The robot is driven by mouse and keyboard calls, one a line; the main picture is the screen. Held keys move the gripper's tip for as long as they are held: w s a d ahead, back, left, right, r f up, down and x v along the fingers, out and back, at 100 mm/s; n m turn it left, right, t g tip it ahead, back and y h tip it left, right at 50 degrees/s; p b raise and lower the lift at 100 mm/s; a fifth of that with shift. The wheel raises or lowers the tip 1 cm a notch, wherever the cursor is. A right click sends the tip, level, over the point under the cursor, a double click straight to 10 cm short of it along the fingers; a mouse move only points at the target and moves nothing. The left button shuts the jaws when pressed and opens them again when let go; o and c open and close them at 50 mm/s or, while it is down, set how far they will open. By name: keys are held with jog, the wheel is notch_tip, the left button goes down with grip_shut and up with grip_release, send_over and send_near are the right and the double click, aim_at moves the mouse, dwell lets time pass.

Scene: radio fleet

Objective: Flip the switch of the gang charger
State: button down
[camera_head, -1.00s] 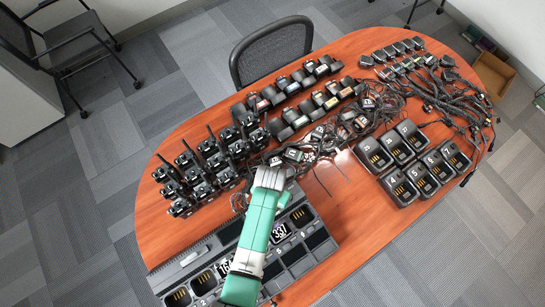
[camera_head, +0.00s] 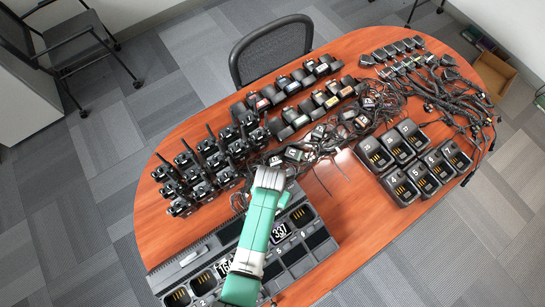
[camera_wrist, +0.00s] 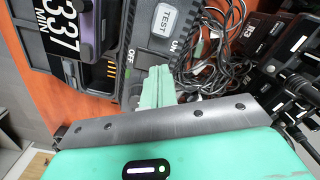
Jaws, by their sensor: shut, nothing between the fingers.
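The gang charger (camera_head: 318,239) is a long dark multi-bay unit at the table's near edge in the head view, partly covered by my arm. In the wrist view its end panel (camera_wrist: 137,38) shows a white TEST button (camera_wrist: 165,20) and the labels ON and OFF. My green gripper (camera_wrist: 155,82) is shut and empty, its fingertips at the panel between the OFF and ON labels. In the head view my gripper (camera_head: 274,168) is over the charger's far end.
Tangled cables (camera_head: 330,135) and more radios lie just beyond my gripper. Several single chargers (camera_head: 408,160) sit at right. Bare table (camera_head: 355,210) lies between these and the gang charger. A chair (camera_head: 270,50) stands at the far edge.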

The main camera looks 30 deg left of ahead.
jog(key=shift+f+b, duration=0.4)
jog(key=shift+f, duration=0.1)
notch_tip(320, 180, up, 7)
jog(key=p, duration=0.7)
dwell(0.6)
